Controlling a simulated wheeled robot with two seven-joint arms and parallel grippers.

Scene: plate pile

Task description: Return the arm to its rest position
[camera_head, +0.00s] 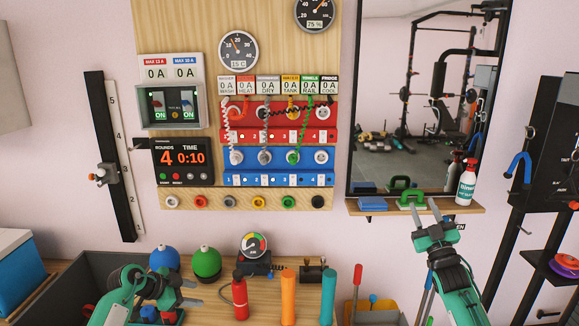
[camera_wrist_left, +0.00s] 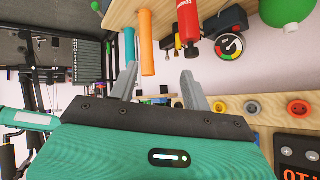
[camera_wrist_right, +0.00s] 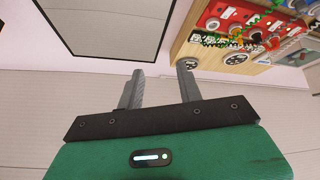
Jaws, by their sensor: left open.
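My left gripper (camera_head: 192,293) is low at the left in the head view, over the bench and pointing right. Its fingers are apart, and the left wrist view shows nothing held between the tips (camera_wrist_left: 158,76). My right gripper (camera_head: 424,208) points up at the right in the head view, in front of the mirror shelf (camera_head: 375,208). Its fingers are spread, and the right wrist view shows only wall between the tips (camera_wrist_right: 161,71). Whether it touches the shelf cannot be told.
A red bottle (camera_head: 240,295), an orange cylinder (camera_head: 288,298) and a teal cylinder (camera_head: 328,296) stand on the bench right of my left gripper. A spray bottle (camera_head: 466,183) and a green clamp-like item (camera_head: 406,190) are on the shelf.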

